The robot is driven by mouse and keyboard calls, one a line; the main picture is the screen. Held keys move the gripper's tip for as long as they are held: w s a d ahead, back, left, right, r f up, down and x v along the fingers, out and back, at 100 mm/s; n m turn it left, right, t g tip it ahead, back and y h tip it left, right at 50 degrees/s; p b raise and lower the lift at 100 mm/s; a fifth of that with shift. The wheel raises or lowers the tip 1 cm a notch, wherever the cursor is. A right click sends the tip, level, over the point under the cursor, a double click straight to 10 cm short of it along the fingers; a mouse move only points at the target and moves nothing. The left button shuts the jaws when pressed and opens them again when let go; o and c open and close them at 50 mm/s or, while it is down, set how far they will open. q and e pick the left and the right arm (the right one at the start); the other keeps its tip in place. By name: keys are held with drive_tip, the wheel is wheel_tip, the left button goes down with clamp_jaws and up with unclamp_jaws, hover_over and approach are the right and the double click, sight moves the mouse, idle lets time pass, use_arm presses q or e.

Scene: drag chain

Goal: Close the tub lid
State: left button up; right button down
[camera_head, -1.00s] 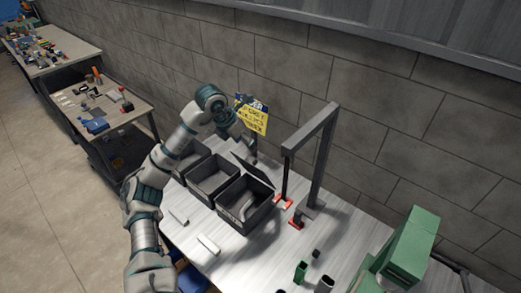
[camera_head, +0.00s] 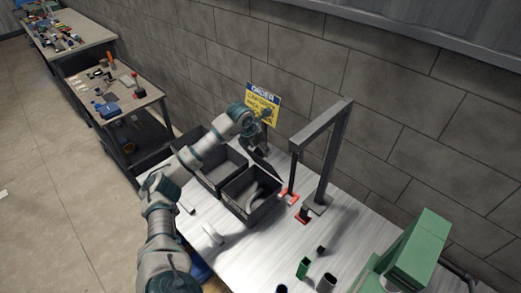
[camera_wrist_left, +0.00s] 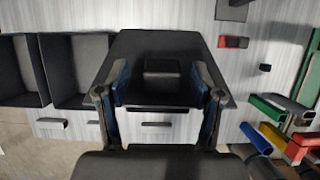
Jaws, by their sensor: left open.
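The dark grey tub (camera_head: 238,205) stands on the light workbench in the head view, at the right end of a row of dark bins. Its lid (camera_head: 266,170) is raised and tilted at the tub's back edge, leaving the inside visible. My left gripper (camera_head: 259,150) is just behind the raised lid, pointing down; its fingertips are partly hidden in the head view. In the left wrist view, the gripper (camera_wrist_left: 162,85) is open, its fingers apart over the dark lid panel (camera_wrist_left: 135,48). A small dark block shows between the fingers. Contact with the lid cannot be told. My right gripper is not visible.
Open bins (camera_wrist_left: 75,65) stand beside the tub. A grey metal frame (camera_head: 330,150) with red feet rises right of it. A green machine (camera_head: 415,250) is farther right, with small loose parts before it. A block wall with an order sign (camera_head: 264,103) is behind.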

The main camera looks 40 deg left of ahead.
use_arm(q)
drive_tip(key=shift+x, duration=0.75)
drive_tip(key=shift+w+f, duration=0.1)
drive_tip(key=shift+f, duration=0.1)
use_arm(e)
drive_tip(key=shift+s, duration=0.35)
use_arm(q)
clamp_jaws()
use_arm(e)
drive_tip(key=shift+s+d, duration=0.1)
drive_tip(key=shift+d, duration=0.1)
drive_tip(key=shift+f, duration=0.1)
